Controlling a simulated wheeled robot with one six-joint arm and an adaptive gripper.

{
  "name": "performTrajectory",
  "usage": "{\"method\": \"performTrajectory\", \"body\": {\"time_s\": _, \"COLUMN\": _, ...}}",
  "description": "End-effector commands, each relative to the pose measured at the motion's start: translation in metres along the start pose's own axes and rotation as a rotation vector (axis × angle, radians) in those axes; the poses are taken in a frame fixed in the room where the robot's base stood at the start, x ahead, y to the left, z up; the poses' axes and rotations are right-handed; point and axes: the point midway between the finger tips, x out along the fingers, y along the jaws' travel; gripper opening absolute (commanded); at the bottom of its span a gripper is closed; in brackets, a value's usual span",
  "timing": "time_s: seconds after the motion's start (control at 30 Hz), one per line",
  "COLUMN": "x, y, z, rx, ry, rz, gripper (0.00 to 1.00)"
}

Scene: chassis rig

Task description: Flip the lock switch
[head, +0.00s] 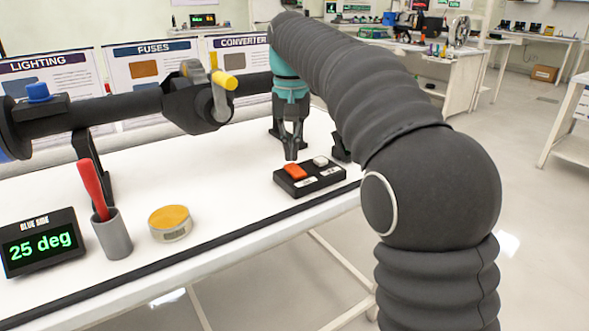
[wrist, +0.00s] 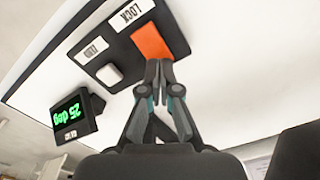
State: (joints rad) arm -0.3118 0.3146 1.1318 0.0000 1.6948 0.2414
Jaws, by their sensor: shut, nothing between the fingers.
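The lock switch is an orange rocker (head: 296,171) on a black switch box (head: 312,183) near the table's front edge. In the wrist view the orange rocker (wrist: 153,43) sits beside a white label reading LOCK (wrist: 130,13). A smaller white switch (head: 320,161) with its own label is on the same box; it also shows in the wrist view (wrist: 109,75). My gripper (head: 291,157) points down just above the orange rocker. In the wrist view its closed fingertips (wrist: 158,66) are at the rocker's near edge, with nothing held. I cannot tell whether they touch it.
A display (head: 40,242) reads "25 deg". A grey cup (head: 112,236) with a red-handled tool and a round yellow-topped tin (head: 170,222) stand left of the box. A dark horizontal shaft (head: 120,105) with a yellow-tipped lever (head: 223,80) runs behind. White table (head: 235,185) is clear between.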

Motion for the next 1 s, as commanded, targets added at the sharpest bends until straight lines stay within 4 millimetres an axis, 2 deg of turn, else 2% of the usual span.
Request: {"method": "performTrajectory", "body": {"time_s": 1.0, "x": 0.014, "y": 0.0, "z": 0.0, "rx": 0.0, "ry": -0.001, "rz": 0.0, "gripper": 0.0}}
